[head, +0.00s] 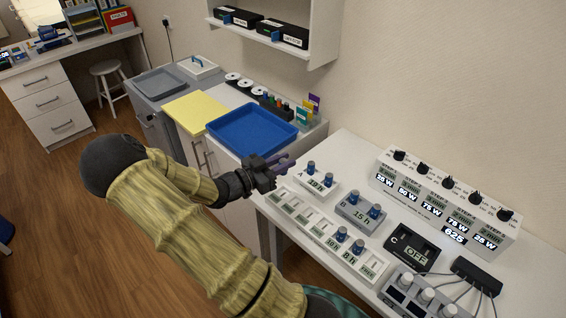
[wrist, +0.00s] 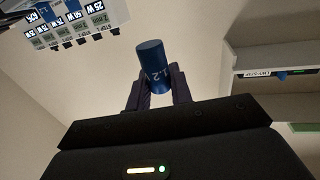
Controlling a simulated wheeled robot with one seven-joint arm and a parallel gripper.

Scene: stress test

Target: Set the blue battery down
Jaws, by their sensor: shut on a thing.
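My gripper (head: 283,164) is above the left end of the white table, between the blue tray and charger A. It is shut on a blue battery (wrist: 152,62). In the wrist view the battery stands out between the two dark fingers, slightly tilted, with "1.2" printed on it. In the head view the fingers mostly hide it. Charger A (head: 317,186) and charger B (head: 361,215) each hold blue-topped batteries upright. A long white row of slots (head: 300,215) in front also holds two near its right end.
The empty-looking blue tray (head: 252,129) lies on the cabinet to the left, beside a yellow pad (head: 196,112). A white multi-dial unit (head: 445,200) stands along the wall. Charger C (head: 411,246) reads OFF. A black cable box (head: 476,276) is at the right.

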